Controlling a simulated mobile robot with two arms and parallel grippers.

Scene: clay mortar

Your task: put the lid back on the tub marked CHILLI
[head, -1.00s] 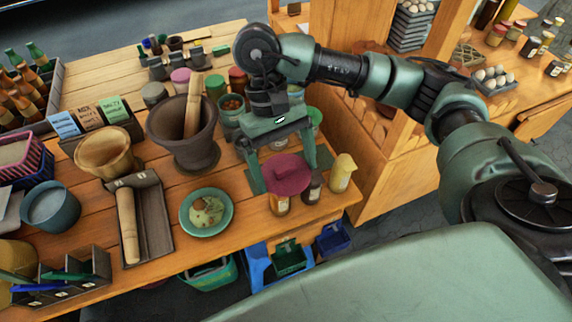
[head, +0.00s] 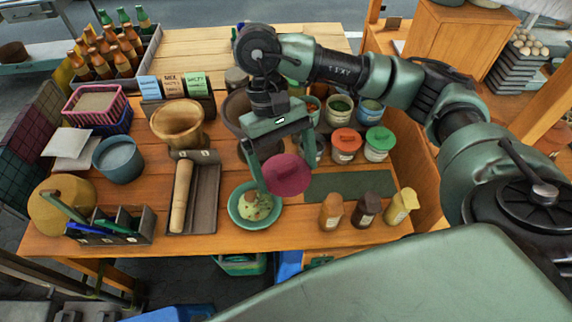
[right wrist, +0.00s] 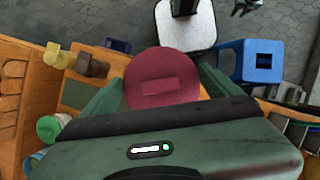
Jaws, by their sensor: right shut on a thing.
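My right gripper (head: 284,162) is shut on a round dark-red lid (head: 287,175), held above the table between the green bowl and the dark green mat. The lid also shows between the fingers in the right wrist view (right wrist: 163,78). Behind the mat stand a tub with an orange-red lid (head: 345,141), a tub with a green lid (head: 379,141) and open tubs, one with green contents (head: 340,108), one blue (head: 371,109). Another tub (head: 311,150) is partly hidden by my gripper. I cannot read CHILLI on any label. A dark shape at the top of the wrist view may be my left gripper (right wrist: 246,6).
Three small bottles (head: 365,210) stand at the front right. The dark green mat (head: 352,186) is bare. A green bowl (head: 240,219) is left of the lid. The mortar (head: 236,110) is partly hidden behind my gripper. A tray with a rolling pin (head: 207,205) lies further left.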

